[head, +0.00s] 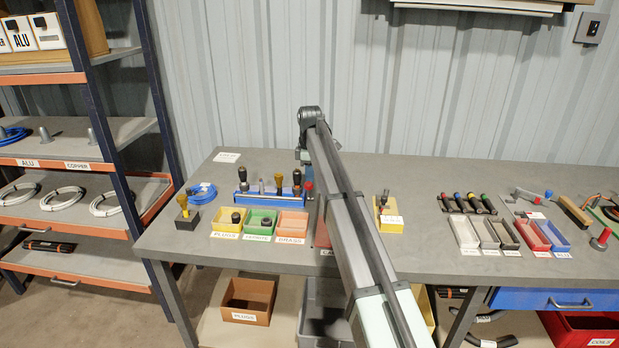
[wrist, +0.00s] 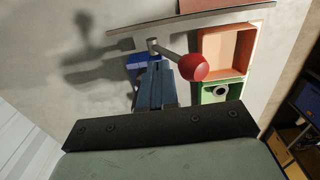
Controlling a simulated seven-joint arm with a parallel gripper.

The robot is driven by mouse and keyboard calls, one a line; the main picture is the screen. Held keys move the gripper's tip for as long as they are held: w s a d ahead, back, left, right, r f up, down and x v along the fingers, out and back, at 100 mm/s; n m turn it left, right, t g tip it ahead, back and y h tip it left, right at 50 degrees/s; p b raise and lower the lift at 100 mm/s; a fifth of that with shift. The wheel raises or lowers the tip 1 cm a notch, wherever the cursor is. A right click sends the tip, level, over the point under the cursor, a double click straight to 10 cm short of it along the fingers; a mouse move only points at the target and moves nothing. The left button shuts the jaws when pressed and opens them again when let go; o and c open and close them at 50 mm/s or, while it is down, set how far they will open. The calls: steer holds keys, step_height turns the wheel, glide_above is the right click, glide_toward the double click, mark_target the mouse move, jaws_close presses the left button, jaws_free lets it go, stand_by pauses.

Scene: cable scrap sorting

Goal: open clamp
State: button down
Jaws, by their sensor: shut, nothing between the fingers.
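The clamp's lever shows in the wrist view as a grey metal arm ending in a round red knob (wrist: 193,67). The lever slants from a small grey pivot (wrist: 152,45) down to the right. In the head view a red knob (head: 308,186) shows at the right end of the blue rack, beside my arm. My gripper (wrist: 155,68) points at the clamp with its blue-grey fingers together and empty. The fingertips lie just left of the knob in the picture; I cannot tell whether they touch the lever.
A blue rack (head: 262,203) of upright handled tools stands on the grey bench (head: 230,170). Yellow (head: 221,231), green (head: 261,232) and orange (head: 291,235) bins stand in front. A yellow holder (head: 391,224) stands right of my arm. The bench behind the rack is mostly clear.

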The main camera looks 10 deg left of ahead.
step_height(320, 180, up, 6)
steer(key=shift+f, duration=0.1)
stand_by(0.4)
